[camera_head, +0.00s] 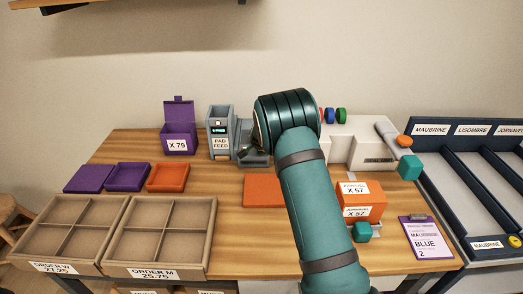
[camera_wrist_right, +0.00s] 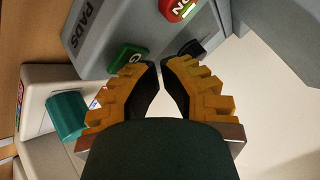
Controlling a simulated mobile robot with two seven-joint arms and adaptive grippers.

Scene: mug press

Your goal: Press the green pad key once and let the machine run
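The green pad key (camera_wrist_right: 128,57) is in the right wrist view, on a grey machine part marked PADS (camera_wrist_right: 110,30). A red key (camera_wrist_right: 178,8) is above it. My right gripper (camera_wrist_right: 160,66) has its yellow fingertips almost together with nothing seen between them. The left finger overlaps the green key's lower right edge; I cannot tell whether it touches. In the head view my right arm reaches to the grey pad feed machine (camera_head: 221,146), and its wrist hides most of the gripper and the keys. My left gripper is not in view.
A white machine (camera_head: 352,152) with red, blue and green pieces on top stands right of my arm. A purple bin (camera_head: 179,139), flat trays (camera_head: 167,177), wooden order boxes (camera_head: 115,232), an orange box (camera_head: 362,200) and a purple clipboard (camera_head: 426,240) surround the workspace.

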